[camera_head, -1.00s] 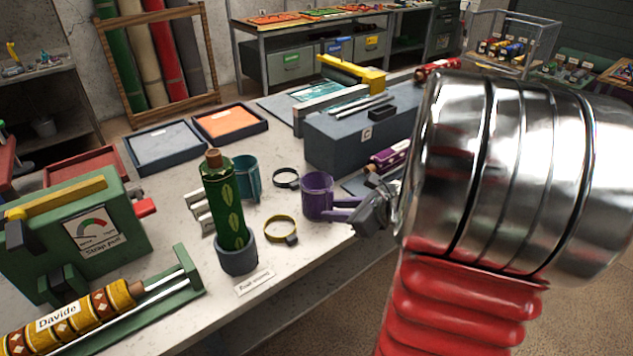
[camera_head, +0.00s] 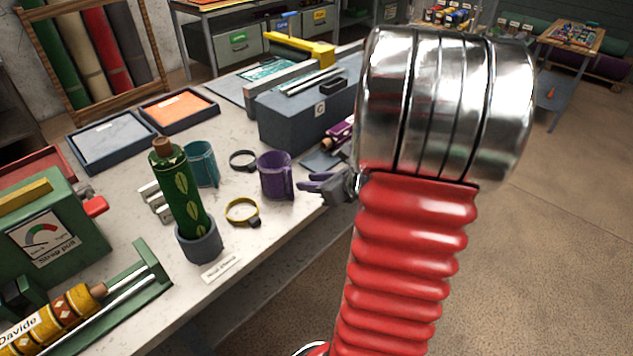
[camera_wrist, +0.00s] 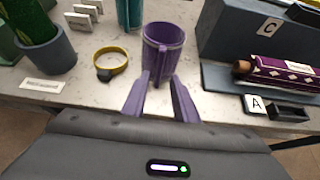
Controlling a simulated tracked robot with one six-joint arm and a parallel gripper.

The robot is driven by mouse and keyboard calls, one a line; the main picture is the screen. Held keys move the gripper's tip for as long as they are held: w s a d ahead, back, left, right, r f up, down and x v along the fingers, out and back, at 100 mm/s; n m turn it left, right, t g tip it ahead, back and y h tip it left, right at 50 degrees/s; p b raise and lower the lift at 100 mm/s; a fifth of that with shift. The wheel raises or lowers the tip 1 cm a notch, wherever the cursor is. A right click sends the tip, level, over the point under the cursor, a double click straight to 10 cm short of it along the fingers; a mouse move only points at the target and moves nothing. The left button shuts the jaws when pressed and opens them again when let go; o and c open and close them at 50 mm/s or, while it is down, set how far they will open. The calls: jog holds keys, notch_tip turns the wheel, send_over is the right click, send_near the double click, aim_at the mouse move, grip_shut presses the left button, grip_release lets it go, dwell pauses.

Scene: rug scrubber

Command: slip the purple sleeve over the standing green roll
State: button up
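The purple sleeve (camera_head: 273,172) stands upright and open-topped on the white table; it is also in the wrist view (camera_wrist: 163,47). The green roll (camera_head: 180,195) with pale leaf marks and a brown top stands tilted slightly in a grey cup (camera_head: 199,243), left of the sleeve. Its lower part shows in the wrist view (camera_wrist: 33,22). My gripper (camera_head: 303,182) is right of the sleeve, pointing at it. In the wrist view its two purple fingers (camera_wrist: 160,80) are apart, with the sleeve just beyond their tips. Nothing is held; whether a tip touches the sleeve is unclear.
A teal sleeve (camera_head: 202,164) stands behind the roll. A grey block marked C (camera_head: 300,118) stands behind. A green gauge box (camera_head: 62,232) is at left.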

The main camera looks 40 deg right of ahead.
aim_at(291, 180)
jog(key=shift+x, duration=4.2)
jog(key=shift+c, duration=0.4)
jog(key=shift+s, duration=0.1)
grip_shut()
jog(key=shift+r, duration=0.1)
jog(key=shift+r, duration=2.4)
